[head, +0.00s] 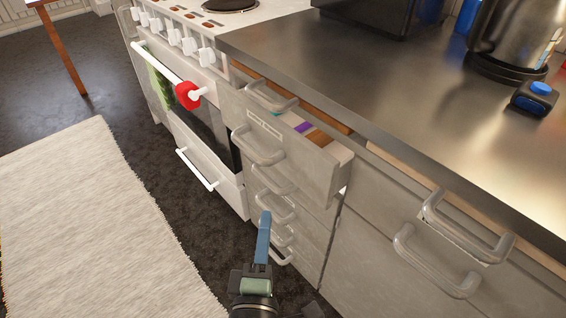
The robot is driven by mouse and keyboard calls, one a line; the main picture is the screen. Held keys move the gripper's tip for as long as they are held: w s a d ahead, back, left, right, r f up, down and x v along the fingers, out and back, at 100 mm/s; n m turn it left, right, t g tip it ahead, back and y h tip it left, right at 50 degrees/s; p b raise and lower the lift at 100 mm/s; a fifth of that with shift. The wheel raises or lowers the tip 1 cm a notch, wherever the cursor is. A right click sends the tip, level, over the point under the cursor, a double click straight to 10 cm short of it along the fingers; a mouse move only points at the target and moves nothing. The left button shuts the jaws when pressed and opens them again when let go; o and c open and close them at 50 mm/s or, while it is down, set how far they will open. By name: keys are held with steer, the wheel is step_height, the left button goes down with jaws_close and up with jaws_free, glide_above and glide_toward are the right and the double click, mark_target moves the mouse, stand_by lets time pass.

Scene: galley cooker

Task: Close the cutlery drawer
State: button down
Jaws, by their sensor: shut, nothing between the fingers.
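The cutlery drawer (318,160) stands partly open below the steel worktop in the head view. Its pale front carries a small label and a grey bar handle (257,150). Purple and brown contents show through the gap at its top. My gripper (264,218) is shut and empty, with its blue fingers pointing up. In the picture it is below the open drawer, in front of the lower drawer handles. I cannot tell whether it touches one of them.
The cooker (205,110) with a red item (187,95) on its oven rail stands to the left. A pale rug (85,225) lies on the dark floor. More bar handles (435,262) stick out at right. A kettle (512,40) stands on the worktop (400,100).

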glide_toward(289, 160)
steer(key=w+a, duration=0.3)
steer(key=shift+w+d+f, duration=0.1)
steer(key=shift+w+d, duration=0.6)
steer(key=shift+d, duration=0.25)
steer(key=shift+w+d, duration=0.75)
steer(key=shift+d, duration=0.2)
steer(key=shift+p, duration=0.3)
